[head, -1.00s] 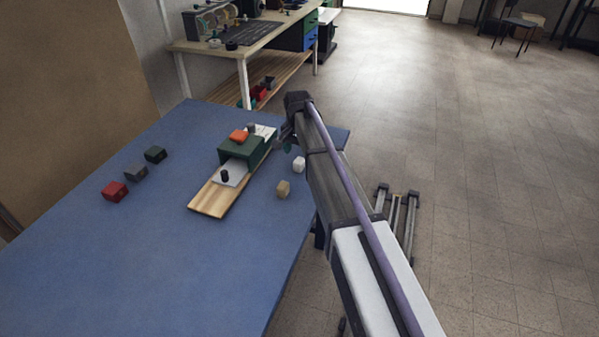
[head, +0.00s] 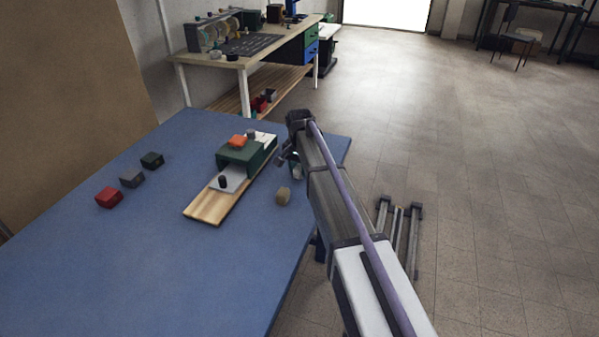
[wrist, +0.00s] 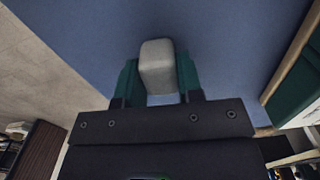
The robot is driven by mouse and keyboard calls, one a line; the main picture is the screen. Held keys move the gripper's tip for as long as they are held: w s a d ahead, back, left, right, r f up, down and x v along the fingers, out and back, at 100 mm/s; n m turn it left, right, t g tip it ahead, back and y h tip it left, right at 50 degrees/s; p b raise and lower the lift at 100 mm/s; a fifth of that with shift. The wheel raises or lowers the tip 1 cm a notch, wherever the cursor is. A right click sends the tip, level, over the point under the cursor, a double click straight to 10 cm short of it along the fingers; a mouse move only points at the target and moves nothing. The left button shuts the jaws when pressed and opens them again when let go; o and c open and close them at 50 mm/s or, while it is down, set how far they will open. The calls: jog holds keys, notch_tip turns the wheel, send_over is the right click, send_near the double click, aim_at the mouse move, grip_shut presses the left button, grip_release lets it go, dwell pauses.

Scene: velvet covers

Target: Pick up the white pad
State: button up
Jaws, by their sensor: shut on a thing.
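The white pad (wrist: 157,66) is a small pale block with rounded edges. In the wrist view it sits between the two green fingers of my gripper (wrist: 158,80), which is shut on it. Blue tabletop shows beyond it. In the head view, the white pad (head: 297,172) is a small pale patch beside my arm, near the right edge of the blue table, mostly hidden by my gripper (head: 294,160). I cannot tell whether the pad touches the table.
A wooden board (head: 207,207) with a green block (head: 240,156) and an orange piece (head: 238,141) lies left of my gripper. Red (head: 109,197), grey (head: 132,179) and dark green (head: 152,160) blocks stand left. The front tabletop is clear.

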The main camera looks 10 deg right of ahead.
aim_at(299, 166)
jog(key=shift+c, duration=1.1)
notch_tip(299, 166, up, 10)
jog(key=p, duration=1)
jog(key=shift+r, duration=0.2)
jog(key=shift+f, duration=0.2)
jog(key=shift+o, duration=1.4)
jog(key=shift+c, duration=1.1)
